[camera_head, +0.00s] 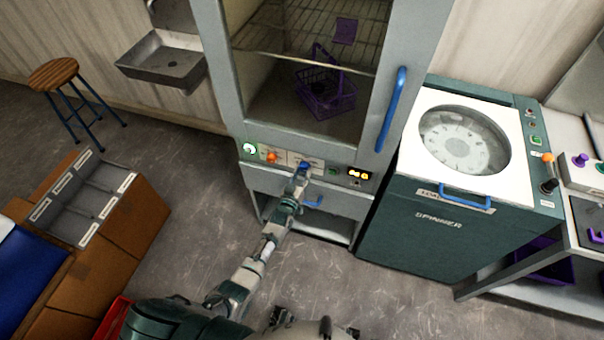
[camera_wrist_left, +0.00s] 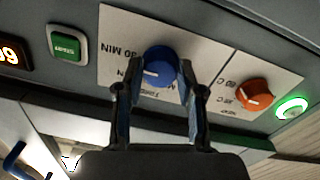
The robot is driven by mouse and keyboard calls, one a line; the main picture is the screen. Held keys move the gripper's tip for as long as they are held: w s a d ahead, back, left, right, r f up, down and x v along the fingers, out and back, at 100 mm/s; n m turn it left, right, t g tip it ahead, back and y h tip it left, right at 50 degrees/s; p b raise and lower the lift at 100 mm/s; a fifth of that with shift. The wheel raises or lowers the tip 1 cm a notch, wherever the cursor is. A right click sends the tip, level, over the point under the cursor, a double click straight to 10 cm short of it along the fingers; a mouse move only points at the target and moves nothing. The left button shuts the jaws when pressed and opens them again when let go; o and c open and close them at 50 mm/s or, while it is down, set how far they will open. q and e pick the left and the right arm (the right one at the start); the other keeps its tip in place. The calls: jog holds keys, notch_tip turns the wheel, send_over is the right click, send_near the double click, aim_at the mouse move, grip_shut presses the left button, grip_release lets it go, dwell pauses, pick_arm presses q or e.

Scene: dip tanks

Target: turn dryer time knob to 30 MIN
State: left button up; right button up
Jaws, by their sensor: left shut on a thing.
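The dryer (camera_head: 215,60) stands at the top centre of the head view, its control panel below the glass door. Its blue time knob (camera_wrist_left: 160,70) is on a white plate in the wrist view, with a white pointer mark and a 30 MIN label at its upper left. The pointer faces left in that view, short of lining up clearly with any label I can read. My left gripper (camera_wrist_left: 160,88) is shut on the knob, one finger on each side; it also shows at the panel in the head view (camera_head: 303,173). My right gripper cannot be made out clearly.
An orange knob (camera_wrist_left: 253,94) and a lit green button (camera_wrist_left: 291,107) are beside the plate. A green switch (camera_wrist_left: 67,44) and a lit display (camera_wrist_left: 10,52) are on the other side. The spinner (camera_head: 440,235) stands right.

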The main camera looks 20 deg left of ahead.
pick_arm(q)
jog(key=shift+s+f, duration=0.2)
jog(key=shift+f, duration=0.35)
jog(key=o, duration=1)
jog(key=shift+o, duration=0.7)
jog(key=shift+w, duration=0.1)
jog(key=shift+r, duration=0.2)
jog(key=s, duration=1.1)
jog(key=shift+s+a, duration=0.35)
jog(key=shift+s, duration=0.05)
